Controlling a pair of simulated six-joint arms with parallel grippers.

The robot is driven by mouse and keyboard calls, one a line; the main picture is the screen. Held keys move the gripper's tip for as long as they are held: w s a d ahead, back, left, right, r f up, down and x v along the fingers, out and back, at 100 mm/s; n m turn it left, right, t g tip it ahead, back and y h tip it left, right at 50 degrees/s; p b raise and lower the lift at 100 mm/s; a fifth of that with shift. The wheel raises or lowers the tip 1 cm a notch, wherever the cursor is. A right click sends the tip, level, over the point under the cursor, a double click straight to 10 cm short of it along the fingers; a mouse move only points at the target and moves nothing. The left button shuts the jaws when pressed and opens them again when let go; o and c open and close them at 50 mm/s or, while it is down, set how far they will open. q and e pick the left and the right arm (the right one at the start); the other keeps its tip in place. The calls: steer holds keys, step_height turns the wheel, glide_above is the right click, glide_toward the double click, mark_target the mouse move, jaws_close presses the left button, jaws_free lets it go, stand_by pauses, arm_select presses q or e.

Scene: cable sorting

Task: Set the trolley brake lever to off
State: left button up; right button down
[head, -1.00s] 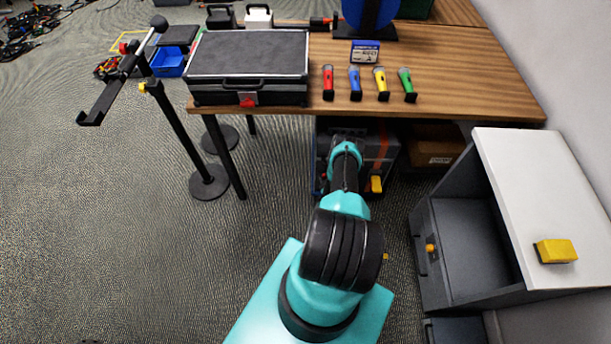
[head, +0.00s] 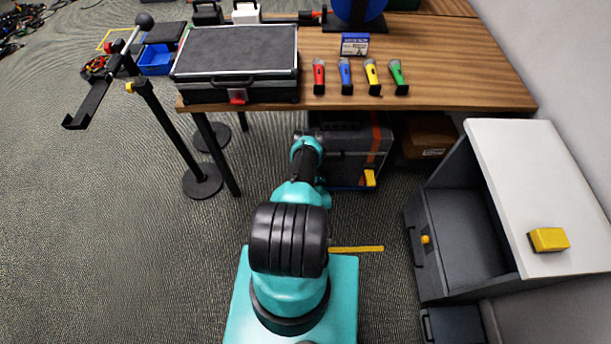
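A dark case-like unit with an orange stripe (head: 345,157) stands on a low blue-edged base under the table; it may be the trolley. A short yellow lever-like piece (head: 370,177) sticks up at its front right corner; it may be the brake lever, and I cannot read its setting. One teal and black arm of mine reaches forward from the bottom centre, its far end just left of and partly over the unit. I cannot make out gripper fingers on it. My other arm does not show.
A wooden table (head: 440,75) holds a grey-topped case (head: 235,48) and several coloured microphones. A black stand (head: 175,125) is at left. A grey cabinet (head: 540,180) with an open drawer is at right. A yellow strip (head: 357,249) lies on the floor.

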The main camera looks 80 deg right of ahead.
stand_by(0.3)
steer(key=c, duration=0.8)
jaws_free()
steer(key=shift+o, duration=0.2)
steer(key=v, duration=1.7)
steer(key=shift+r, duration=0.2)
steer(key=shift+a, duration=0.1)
